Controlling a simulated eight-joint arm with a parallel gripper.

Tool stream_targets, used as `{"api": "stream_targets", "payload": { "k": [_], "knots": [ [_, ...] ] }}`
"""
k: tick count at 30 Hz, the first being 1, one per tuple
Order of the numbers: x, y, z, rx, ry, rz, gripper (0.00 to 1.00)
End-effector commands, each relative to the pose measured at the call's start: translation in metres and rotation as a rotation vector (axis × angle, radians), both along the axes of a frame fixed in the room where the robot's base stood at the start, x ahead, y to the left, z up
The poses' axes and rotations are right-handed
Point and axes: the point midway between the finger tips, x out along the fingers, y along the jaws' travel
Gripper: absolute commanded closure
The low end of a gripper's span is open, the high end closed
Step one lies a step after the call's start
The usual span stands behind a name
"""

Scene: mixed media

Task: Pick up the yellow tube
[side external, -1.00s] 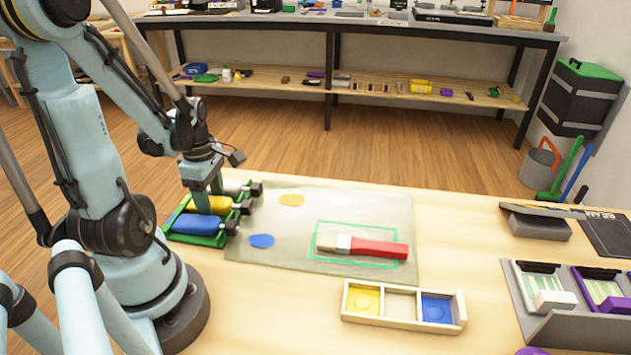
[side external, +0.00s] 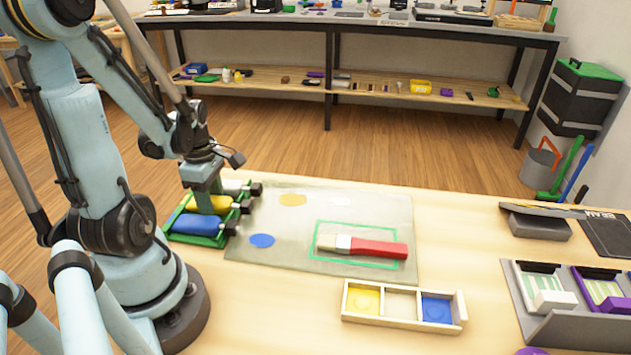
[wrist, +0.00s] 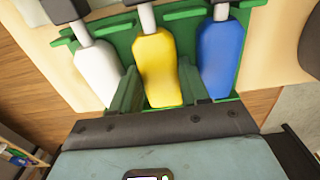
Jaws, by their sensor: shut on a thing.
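The yellow tube (side external: 205,204) lies in the green rack (side external: 212,241) between a white tube and a blue tube (side external: 196,224). My gripper (side external: 207,210) points down over the rack and is shut on the yellow tube, covering part of it. In the wrist view the yellow tube (wrist: 160,68) has a grey neck and sits in the middle of the picture at my fingers. The white tube (wrist: 97,73) is to its left and the blue tube to its right. The tube still appears to be at rack level.
A grey mat (side external: 370,203) with yellow and blue paint spots lies right of the rack. A red-handled brush (side external: 370,247) lies on it inside a green outline. A wooden tray (side external: 400,307) with yellow and blue compartments is in front. Grey holders (side external: 560,325) stand at the right.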

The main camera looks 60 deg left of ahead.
Motion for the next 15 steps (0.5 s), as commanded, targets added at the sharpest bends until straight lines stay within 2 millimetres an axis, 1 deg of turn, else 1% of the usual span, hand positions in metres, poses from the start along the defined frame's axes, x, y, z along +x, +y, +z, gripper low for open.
{"api": "stream_targets", "payload": {
  "k": [8,15],
  "knots": [
    [0.000,0.000,0.015,-0.001,-0.001,0.000,0.66],
    [0.000,0.000,0.040,-0.001,-0.001,0.000,0.66]
  ]
}}
